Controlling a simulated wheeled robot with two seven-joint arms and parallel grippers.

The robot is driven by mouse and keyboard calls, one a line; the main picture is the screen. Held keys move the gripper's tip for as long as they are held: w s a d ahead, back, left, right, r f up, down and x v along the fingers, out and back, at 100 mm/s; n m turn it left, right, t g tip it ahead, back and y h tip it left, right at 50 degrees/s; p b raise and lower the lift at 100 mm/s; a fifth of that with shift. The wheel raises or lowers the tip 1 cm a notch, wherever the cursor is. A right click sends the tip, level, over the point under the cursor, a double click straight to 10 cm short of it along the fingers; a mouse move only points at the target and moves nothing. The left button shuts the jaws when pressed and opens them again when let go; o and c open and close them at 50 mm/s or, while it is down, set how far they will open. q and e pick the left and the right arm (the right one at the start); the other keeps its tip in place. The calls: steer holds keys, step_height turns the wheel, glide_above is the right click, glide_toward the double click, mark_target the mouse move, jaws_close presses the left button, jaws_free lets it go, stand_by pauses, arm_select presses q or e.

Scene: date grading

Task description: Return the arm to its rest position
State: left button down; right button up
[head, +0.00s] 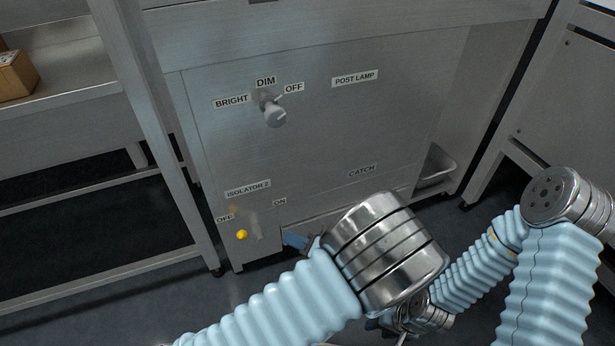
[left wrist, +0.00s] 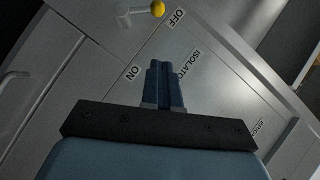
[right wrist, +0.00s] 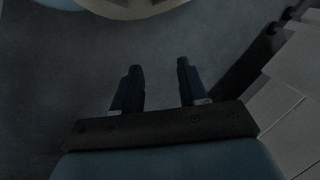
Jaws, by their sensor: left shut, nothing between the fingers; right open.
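My left gripper (head: 297,241) is low in front of the grey cabinet, beside the ISOLATOR 2 switch. In the left wrist view its blue fingers (left wrist: 164,84) are pressed together with nothing between them. The switch lever's yellow knob (head: 241,235) is on the OFF side; it also shows apart from the fingertips in the left wrist view (left wrist: 157,9). My left forearm crosses the lower middle of the head view. In the right wrist view my right gripper (right wrist: 157,84) is open and empty above dark floor. Its fingers cannot be made out in the head view.
The cabinet front (head: 310,150) carries a lamp knob (head: 274,112) with BRIGHT, DIM and OFF labels, and a CATCH label. A metal tray (head: 435,167) sits at its right. A shelf with a cardboard box (head: 15,75) stands left. Open floor (head: 90,305) lies lower left.

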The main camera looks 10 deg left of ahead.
arm_select(q)
steer(key=s+a+f+g+h+p, duration=0.2)
steer(key=s+a+f+g+h, duration=0.25)
steer(key=s+f+g, duration=0.35)
steer(key=s+d+f+g+h+p, duration=0.2)
steer(key=s+d+f+g+h, duration=0.1)
steer(key=s+f+h, duration=0.4)
steer(key=w+r+t+h+p, duration=0.1)
steer(key=h, duration=0.1)
steer(key=w+r+n+t+h, duration=0.1)
steer(key=t+h, duration=0.1)
steer(key=w+r+n+t+h+p, duration=0.1)
steer(key=w+t+h, duration=0.1)
steer(key=shift+d+p, duration=0.3)
steer(key=shift+d, duration=0.05)
